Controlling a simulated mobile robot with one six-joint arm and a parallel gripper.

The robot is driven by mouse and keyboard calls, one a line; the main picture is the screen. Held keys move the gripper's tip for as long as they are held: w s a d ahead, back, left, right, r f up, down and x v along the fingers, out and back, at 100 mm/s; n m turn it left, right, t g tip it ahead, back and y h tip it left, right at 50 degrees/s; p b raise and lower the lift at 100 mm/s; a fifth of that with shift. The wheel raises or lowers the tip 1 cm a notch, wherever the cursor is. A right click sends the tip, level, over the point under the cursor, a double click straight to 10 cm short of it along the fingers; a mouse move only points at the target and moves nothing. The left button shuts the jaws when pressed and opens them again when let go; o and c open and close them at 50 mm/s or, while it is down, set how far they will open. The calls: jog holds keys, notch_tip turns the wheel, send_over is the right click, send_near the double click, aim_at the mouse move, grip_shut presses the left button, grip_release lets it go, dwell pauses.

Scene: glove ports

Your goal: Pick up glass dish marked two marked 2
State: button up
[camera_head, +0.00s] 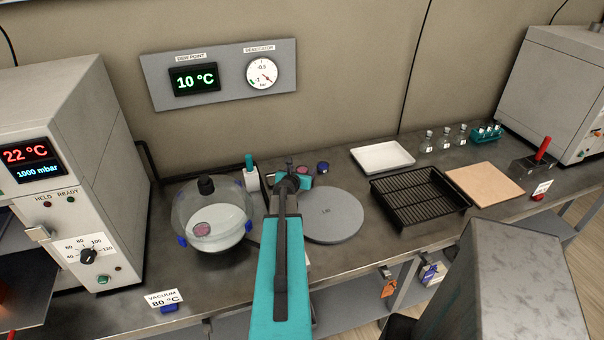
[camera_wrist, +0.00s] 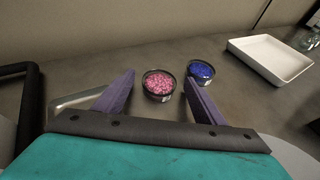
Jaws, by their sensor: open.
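Two small round glass dishes stand on the bench in the wrist view. One holds pink grains (camera_wrist: 159,84) and the other holds blue grains (camera_wrist: 201,71). The blue one also shows in the head view (camera_head: 322,168), behind my gripper. I cannot read a number on either dish. My gripper (camera_wrist: 160,79) is open and empty, its purple fingers apart. In the wrist view the pink dish appears between the fingers and the blue dish just beyond the right finger. A third dish with pink content (camera_head: 201,229) sits inside the glass desiccator (camera_head: 238,235).
A grey round lid (camera_head: 335,220) lies right of my arm. A white tray (camera_head: 382,156), a black rack (camera_head: 415,203) and a tan board (camera_head: 485,184) stand further right. A white bottle with a teal cap (camera_head: 251,178) stands left of my gripper.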

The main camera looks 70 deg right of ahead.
jog(key=c, duration=1.2)
jog(key=shift+o, duration=0.2)
notch_tip(320, 180, up, 10)
jog(key=p, duration=0.2)
